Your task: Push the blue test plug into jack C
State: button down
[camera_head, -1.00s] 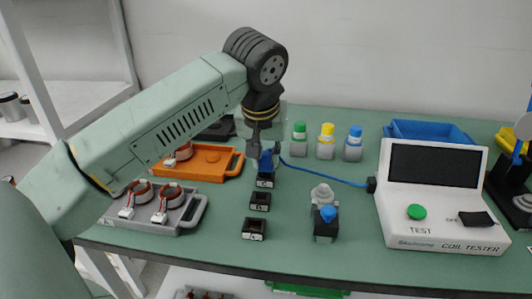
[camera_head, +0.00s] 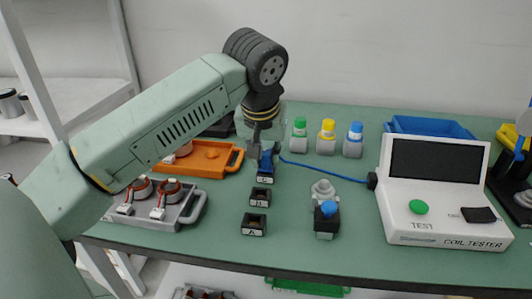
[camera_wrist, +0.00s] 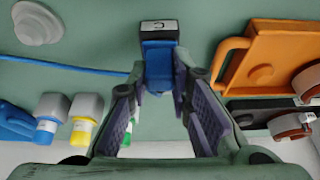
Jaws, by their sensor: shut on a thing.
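The blue test plug (camera_head: 266,161) is between the fingertips of my gripper (camera_head: 259,150), with its blue cable running right to the coil tester. In the wrist view the plug (camera_wrist: 158,64) sits between the fingertips of my gripper (camera_wrist: 160,85), which is shut on it. The plug's front end meets jack C (camera_head: 265,179), a small black block with a white label, also in the wrist view (camera_wrist: 158,27). How deep the plug sits in the jack is hidden. Jack B (camera_head: 260,198) and jack A (camera_head: 254,225) stand in front of jack C, both empty.
The white coil tester (camera_head: 430,222) stands at the right. Green, yellow and blue-capped bottles (camera_head: 327,138) stand behind the cable. An orange tray (camera_head: 205,160) and a grey tray (camera_head: 175,218) with coils lie left. A black block with a blue top (camera_head: 327,222) stands right of the jacks.

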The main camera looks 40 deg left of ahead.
jog(key=shift+f, duration=0.1)
jog(key=c, duration=1.4)
grip_release()
jog(key=shift+o, duration=0.2)
jog(key=v, duration=1.2)
jog(key=shift+d, duration=0.1)
